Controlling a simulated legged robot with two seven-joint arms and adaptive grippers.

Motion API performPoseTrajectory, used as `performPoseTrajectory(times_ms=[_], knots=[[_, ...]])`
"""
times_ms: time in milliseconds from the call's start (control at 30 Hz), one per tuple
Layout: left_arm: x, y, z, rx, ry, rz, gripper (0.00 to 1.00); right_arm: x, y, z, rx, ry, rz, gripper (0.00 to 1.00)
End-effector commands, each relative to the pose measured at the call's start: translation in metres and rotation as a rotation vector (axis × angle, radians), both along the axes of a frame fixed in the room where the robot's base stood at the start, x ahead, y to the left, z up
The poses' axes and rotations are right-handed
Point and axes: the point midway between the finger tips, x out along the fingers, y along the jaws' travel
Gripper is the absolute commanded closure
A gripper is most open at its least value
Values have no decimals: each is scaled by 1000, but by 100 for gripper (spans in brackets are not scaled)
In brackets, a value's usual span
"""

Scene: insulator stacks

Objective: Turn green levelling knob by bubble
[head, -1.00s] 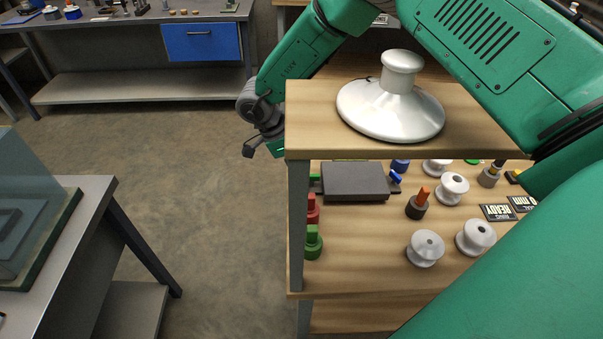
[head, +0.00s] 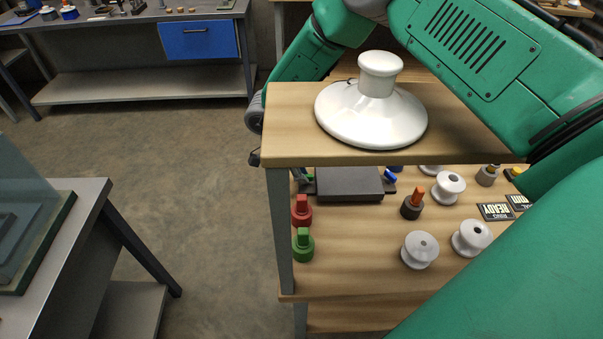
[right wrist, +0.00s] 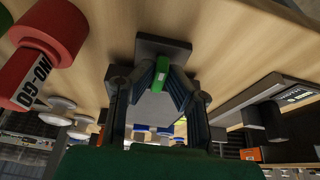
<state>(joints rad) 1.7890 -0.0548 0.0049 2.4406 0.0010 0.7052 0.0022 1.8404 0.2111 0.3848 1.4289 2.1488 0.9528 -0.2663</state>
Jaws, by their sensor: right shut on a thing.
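The dark levelling plate (head: 348,186) sits on the lower wooden shelf, under the upper board. A small green knob (head: 310,177) is at its left side and a blue knob (head: 390,175) at its right. My right gripper (head: 302,174) reaches in from the left and is mostly hidden by the upper board. In the right wrist view its fingers (right wrist: 164,88) are closed in around the green knob (right wrist: 163,66), gripping it from both sides. The bubble does not show clearly in either view. My left gripper is out of view.
The upper board (head: 440,148) with a white insulator disc (head: 375,112) covers the plate from above. The floor at left is clear.

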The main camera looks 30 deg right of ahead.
Motion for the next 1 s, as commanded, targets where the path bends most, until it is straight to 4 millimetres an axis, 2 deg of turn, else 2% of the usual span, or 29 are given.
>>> performPoseTrajectory(times_ms=[33, 567, 767, 1000], knots=[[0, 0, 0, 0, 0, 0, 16, -5, -9, -3, -17, 14, -4, 100], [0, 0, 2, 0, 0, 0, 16, -2, -3, 0, -20, 9, 38, 100], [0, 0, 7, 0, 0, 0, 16, -1, -1, 1, -17, 5, 148, 100], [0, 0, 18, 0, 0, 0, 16, -1, 0, 2, -15, 3, 355, 100]])
